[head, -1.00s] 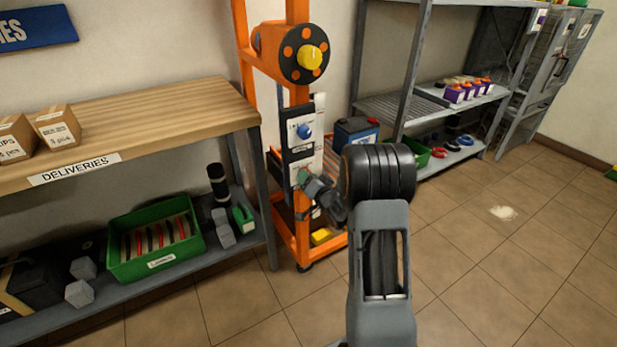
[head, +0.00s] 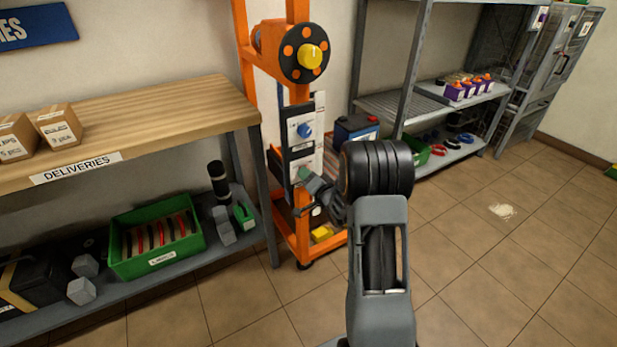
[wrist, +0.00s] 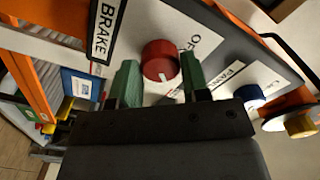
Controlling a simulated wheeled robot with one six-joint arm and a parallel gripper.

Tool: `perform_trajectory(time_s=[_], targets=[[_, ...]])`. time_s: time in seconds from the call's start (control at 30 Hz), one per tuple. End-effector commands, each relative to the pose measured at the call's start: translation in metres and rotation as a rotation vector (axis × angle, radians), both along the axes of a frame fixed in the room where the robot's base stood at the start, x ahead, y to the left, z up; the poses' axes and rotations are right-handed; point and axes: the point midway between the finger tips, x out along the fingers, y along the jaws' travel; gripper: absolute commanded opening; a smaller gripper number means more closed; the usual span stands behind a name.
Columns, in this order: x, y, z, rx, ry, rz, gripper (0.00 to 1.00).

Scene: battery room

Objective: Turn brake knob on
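The red brake knob (wrist: 160,58) sits on a white plate (wrist: 135,28) labelled BRAKE in the wrist view. Its white pointer line faces the bottom of that picture, toward my gripper's body. A partly seen label, apparently OFF, is to its right. My gripper (wrist: 158,68) is open, with one green finger on each side of the knob and visible space beside it. Whether a finger touches the knob is unclear. In the head view my gripper (head: 309,184) is at the lower panel of the orange stand (head: 304,237) and hides the red knob.
A blue knob (head: 304,130) is on the panel above, and a yellow hub (head: 310,57) tops the stand. A wooden-topped deliveries bench (head: 150,120) stands left, a grey metal shelf (head: 385,108) right. The tiled floor (head: 480,270) at right is mostly clear.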

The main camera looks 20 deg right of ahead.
Motion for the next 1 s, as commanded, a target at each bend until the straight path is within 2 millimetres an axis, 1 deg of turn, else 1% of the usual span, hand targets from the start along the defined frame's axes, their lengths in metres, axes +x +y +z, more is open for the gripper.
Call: perform_trajectory(time_s=[0.03,0.23,0.47,0.57,0.67,0.77,1.0], targets=[[0.000,0.000,0.000,0.000,0.000,0.000,0.47],[0.000,0.000,0.000,-0.001,0.000,0.000,0.66],[0.000,0.000,0.000,-0.001,0.000,0.000,0.67],[-0.005,-0.001,0.001,-0.001,0.001,-0.001,0.67],[-0.016,-0.003,0.001,0.000,0.002,-0.002,0.67],[-0.034,-0.005,0.002,-0.001,0.002,-0.003,0.67],[-0.084,-0.010,0.002,-0.001,0.001,-0.003,0.67]])
